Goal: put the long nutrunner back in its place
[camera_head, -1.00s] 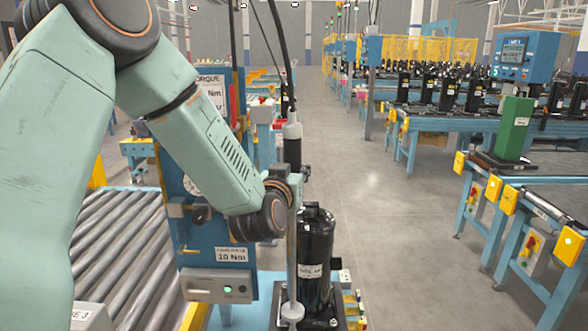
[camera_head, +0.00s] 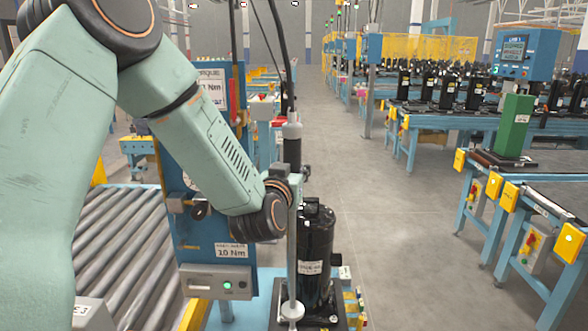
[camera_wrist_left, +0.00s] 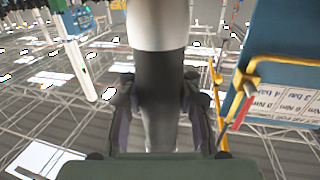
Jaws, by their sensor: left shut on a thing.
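The long nutrunner (camera_head: 292,152) hangs upright in the head view, with a pale top, a dark grip and a long thin pale shaft. A black cable runs up from its top. My left gripper (camera_head: 298,178) is shut around its dark grip; my wrist partly hides the fingers. In the left wrist view the fingers (camera_wrist_left: 160,108) close on both sides of the dark body (camera_wrist_left: 157,75). The shaft's lower end, with a pale disc, is in front of the black compressor (camera_head: 318,245); I cannot tell whether they touch. My right gripper is out of view.
A blue tool panel (camera_head: 186,232) with labels and a control box stands just left of the nutrunner; its edge also shows in the left wrist view (camera_wrist_left: 285,40). A roller conveyor (camera_head: 125,250) lies left. The floor aisle (camera_head: 385,220) to the right is clear.

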